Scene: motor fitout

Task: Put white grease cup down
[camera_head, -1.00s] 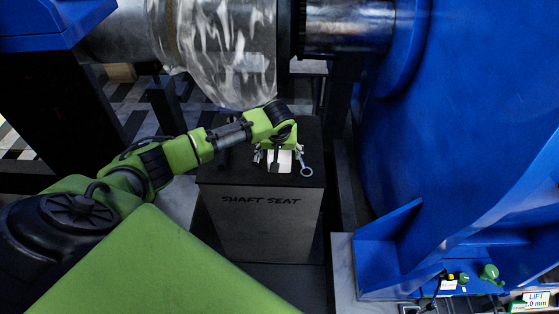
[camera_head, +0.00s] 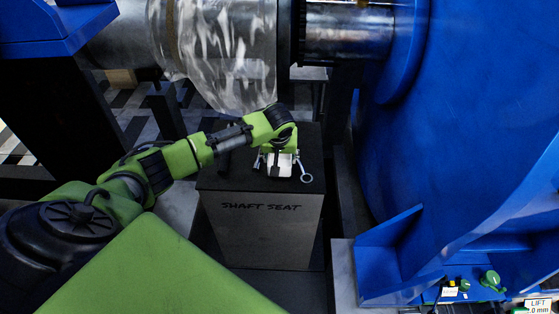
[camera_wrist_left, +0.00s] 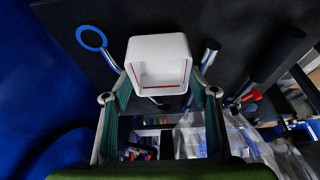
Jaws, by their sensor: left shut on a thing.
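The white grease cup (camera_head: 281,168) is a small white box-like cup, seen over the black top of the block lettered SHAFT SEAT (camera_head: 260,228). In the left wrist view the cup (camera_wrist_left: 158,47) shows its hollow side, with a red line inside. My left gripper (camera_head: 277,158) is over the block top and shut on the cup, one finger on each side of it. Both fingers of this gripper (camera_wrist_left: 160,82) show in the left wrist view. I cannot tell whether the cup touches the block top. My right gripper is not in view.
A ring-ended tool (camera_head: 306,178) lies right of the cup on the block top. A large blue housing (camera_head: 460,110) stands at the right. A shaft wrapped in clear plastic (camera_head: 222,50) hangs above and behind. The block's front top edge is clear.

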